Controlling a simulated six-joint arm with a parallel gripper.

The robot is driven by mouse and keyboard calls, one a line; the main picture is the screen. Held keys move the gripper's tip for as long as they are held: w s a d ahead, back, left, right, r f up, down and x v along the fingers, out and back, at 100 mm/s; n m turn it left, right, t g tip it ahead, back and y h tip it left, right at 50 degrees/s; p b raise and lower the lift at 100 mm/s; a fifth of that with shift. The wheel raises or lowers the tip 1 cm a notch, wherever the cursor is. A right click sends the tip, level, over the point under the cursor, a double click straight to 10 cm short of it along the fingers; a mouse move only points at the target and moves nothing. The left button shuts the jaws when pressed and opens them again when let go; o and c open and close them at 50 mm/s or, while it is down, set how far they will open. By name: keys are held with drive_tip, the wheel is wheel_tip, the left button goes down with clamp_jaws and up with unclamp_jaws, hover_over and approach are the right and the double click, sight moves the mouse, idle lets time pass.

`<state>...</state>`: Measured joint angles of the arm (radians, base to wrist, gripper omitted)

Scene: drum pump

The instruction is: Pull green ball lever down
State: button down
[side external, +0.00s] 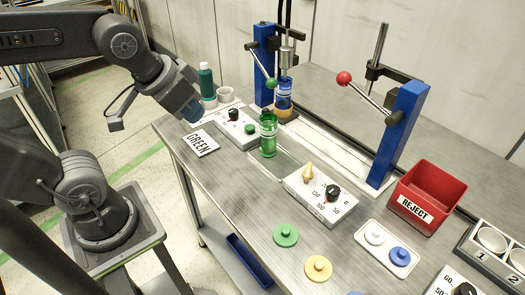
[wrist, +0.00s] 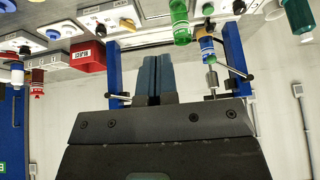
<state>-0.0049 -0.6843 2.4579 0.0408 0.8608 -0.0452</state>
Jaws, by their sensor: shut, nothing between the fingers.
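The green ball (side external: 271,83) sits at the lower end of a lever on the left blue press post (side external: 264,62). The lever slopes from its upper left down to the ball. A blue bottle (side external: 284,93) stands under the press head on an orange-tan base. My gripper (side external: 192,112) is left of the press, above the table's left edge, well apart from the ball. In the wrist view, its two blue fingers (wrist: 153,77) are together and empty.
A green bottle (side external: 268,135) stands in front of the press. A red ball lever (side external: 344,78) is on the right post. A red reject bin (side external: 428,198) stands right.

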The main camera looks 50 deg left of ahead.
drive_tip(key=s, duration=0.1)
wheel_tip(320, 180, up, 5)
drive_tip(key=g, duration=0.2)
hover_over(268, 80)
drive_tip(key=s, duration=0.4)
drive_tip(key=shift+h, duration=0.4)
drive_tip(key=x, duration=1.3)
drive_tip(key=shift+s+f, duration=0.1)
drive_tip(key=shift+a, duration=0.1)
